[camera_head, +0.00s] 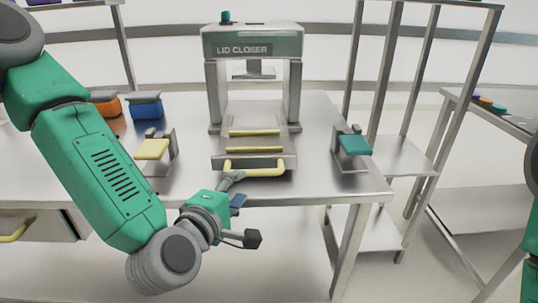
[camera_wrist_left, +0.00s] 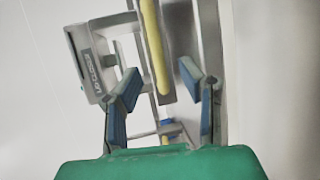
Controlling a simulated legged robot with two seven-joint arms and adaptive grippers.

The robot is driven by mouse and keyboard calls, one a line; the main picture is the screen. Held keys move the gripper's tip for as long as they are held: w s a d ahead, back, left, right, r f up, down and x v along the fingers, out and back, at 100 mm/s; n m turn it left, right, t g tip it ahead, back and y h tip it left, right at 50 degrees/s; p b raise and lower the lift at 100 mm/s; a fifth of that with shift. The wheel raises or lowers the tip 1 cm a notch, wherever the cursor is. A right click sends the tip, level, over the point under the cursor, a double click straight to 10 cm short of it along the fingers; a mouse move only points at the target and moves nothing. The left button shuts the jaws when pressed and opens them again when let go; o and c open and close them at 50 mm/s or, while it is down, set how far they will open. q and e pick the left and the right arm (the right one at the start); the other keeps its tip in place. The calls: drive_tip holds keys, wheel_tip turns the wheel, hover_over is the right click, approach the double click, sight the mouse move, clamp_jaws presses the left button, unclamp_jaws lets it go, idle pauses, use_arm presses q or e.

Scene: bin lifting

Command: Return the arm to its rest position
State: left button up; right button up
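My left arm comes in from the left in the head view, and my left gripper (camera_head: 236,191) is at the front edge of the table, just in front of the yellow handle (camera_head: 255,171) of the lid closer (camera_head: 252,42). In the left wrist view my left gripper (camera_wrist_left: 162,88) is open, its blue-padded fingers wide apart. A yellow bar (camera_wrist_left: 153,45) shows between them with a gap on both sides; nothing is held. Part of my right arm shows at the right edge of the head view; its gripper is out of view.
The metal table (camera_head: 330,190) carries a yellow-topped fixture (camera_head: 153,149), a teal-topped fixture (camera_head: 354,145), an orange bin (camera_head: 106,105) and a blue bin (camera_head: 145,106). A shelf rack (camera_head: 398,150) and another table (camera_head: 485,115) stand at right. Floor between them is clear.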

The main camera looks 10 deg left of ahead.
use_arm(q)
drive_tip(key=s+f+m+g+h, duration=0.1)
drive_tip(key=s+f+m+g, duration=0.3)
drive_tip(key=f, duration=0.5)
drive_tip(key=s+f+m+g, duration=0.3)
drive_tip(key=s+f+m, duration=0.2)
drive_tip(key=f, duration=0.4)
drive_tip(key=s+a+f+m+g+y, duration=0.1)
drive_tip(key=s+a+f+m+g, duration=0.3)
drive_tip(key=s, duration=0.5)
drive_tip(key=s+a+f+m+g+y, duration=0.2)
drive_tip(key=s+a+f+m+g, duration=0.2)
drive_tip(key=s+a+f, duration=0.3)
drive_tip(key=shift+s+f+m, duration=0.5)
drive_tip(key=shift+s, duration=0.65)
drive_tip(key=shift+w+d, duration=0.1)
drive_tip(key=shift+w, duration=0.05)
